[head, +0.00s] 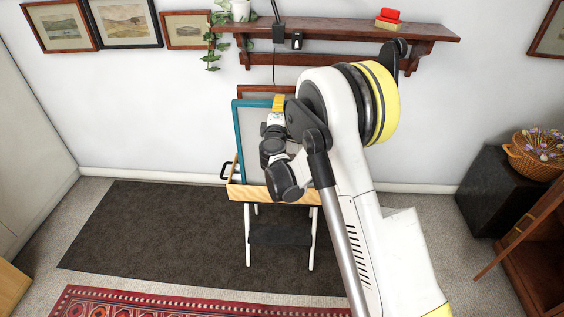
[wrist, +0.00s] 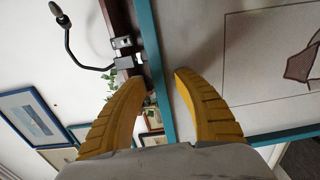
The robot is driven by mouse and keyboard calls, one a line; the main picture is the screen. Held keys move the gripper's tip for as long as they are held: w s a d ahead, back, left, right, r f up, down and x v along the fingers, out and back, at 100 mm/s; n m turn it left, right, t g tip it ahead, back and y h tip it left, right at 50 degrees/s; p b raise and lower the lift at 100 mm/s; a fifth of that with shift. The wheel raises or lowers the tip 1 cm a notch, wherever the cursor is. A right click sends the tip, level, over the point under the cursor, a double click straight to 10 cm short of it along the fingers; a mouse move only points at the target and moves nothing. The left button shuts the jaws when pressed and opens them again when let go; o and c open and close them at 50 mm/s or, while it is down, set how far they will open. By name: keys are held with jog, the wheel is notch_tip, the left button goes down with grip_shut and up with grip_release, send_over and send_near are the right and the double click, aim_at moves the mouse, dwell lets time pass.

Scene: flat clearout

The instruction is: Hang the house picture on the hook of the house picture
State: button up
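A teal-framed picture (head: 239,140) stands upright in a wooden-rimmed stand below the shelf. In the wrist view its teal frame bar (wrist: 151,50) runs between my fingers, and a brown house-like shape (wrist: 301,65) shows on its pale face. My gripper (head: 279,103) is at the frame's top edge. In the wrist view my yellow fingers (wrist: 160,76) are apart on either side of the bar, with narrow gaps visible. My arm hides the picture's right part in the head view. I cannot identify the hook of the house picture with certainty.
A brown-framed picture (head: 263,90) stands behind the teal one. The stand (head: 270,192) has white legs. Above is a dark wooden shelf (head: 345,28) with black fittings (head: 297,40) and a trailing plant (head: 212,45). Framed pictures (head: 124,20) hang at left. Wall below them is bare.

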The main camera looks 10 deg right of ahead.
grip_shut()
jog(key=shift+r, duration=0.15)
jog(key=shift+r+p, duration=0.85)
jog(key=shift+r, duration=0.45)
jog(key=shift+r+p, duration=0.85)
jog(key=shift+r, duration=0.6)
